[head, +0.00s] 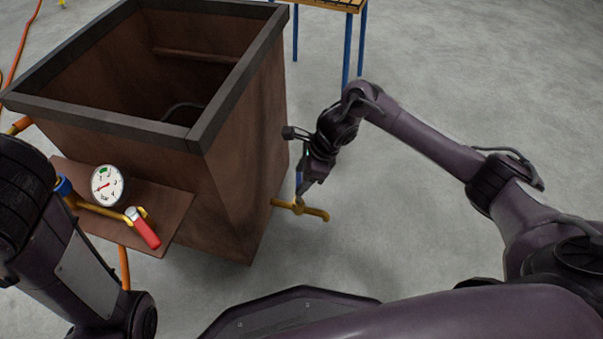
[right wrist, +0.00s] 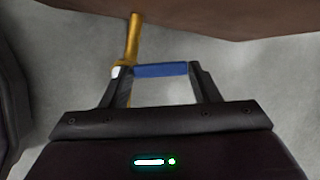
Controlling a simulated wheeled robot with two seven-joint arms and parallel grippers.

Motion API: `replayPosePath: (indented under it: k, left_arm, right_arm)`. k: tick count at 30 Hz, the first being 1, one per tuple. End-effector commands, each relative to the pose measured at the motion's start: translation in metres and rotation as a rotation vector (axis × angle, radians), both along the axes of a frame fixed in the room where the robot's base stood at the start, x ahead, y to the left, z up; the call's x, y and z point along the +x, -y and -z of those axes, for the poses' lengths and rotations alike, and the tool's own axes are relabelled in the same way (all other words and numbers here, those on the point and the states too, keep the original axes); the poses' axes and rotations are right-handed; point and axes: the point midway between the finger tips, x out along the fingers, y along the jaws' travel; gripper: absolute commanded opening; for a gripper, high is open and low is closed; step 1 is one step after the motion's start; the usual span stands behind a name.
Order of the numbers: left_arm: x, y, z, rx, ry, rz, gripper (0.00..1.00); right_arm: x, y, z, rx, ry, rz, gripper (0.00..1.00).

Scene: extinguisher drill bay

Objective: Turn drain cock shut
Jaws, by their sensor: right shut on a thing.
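The drain cock (head: 299,205) is a brass valve on a yellow pipe low on the right side of the brown tank. Its blue lever (head: 298,183) rises from the valve body in the head view, partly hidden by my right gripper (head: 304,182). In the right wrist view, the blue lever (right wrist: 160,70) lies between the fingers of my right gripper (right wrist: 162,75), which is shut on it. There the lever lies crosswise to the yellow pipe (right wrist: 132,40). My left arm shows at the left, but its gripper is out of view.
The open tank (head: 235,165) with a dark rim stands just left of my right gripper. A side plate (head: 180,207) carries a pressure gauge (head: 107,185) and a red-handled valve (head: 145,230). A blue-legged table (head: 348,45) stands behind. The floor at right is clear.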

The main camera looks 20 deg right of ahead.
Motion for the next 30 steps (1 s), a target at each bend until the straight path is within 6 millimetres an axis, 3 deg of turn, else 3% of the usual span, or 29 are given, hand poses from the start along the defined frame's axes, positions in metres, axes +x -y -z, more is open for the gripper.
replayPosePath:
  k: [6,18,19,23,30]
  left_arm:
    - [0.000,0.000,-0.025,0.000,0.001,0.000,0.36]
    - [0.000,0.000,-0.026,-0.001,0.001,-0.001,0.36]
    - [0.000,0.000,-0.026,-0.001,0.001,-0.001,0.36]
    - [0.000,0.000,-0.026,-0.001,0.001,-0.001,0.36]
    - [0.000,0.000,-0.026,-0.001,0.001,-0.001,0.36]
  right_arm:
    - [-0.008,0.010,-0.004,-0.003,0.000,0.225,0.15]
    - [-0.009,0.012,0.000,0.000,0.000,0.296,0.15]
    - [-0.009,0.012,0.000,0.000,0.000,0.296,0.60]
    - [-0.009,0.012,0.000,0.000,0.000,0.295,0.77]
    - [-0.009,0.012,0.000,0.000,0.000,0.293,0.78]
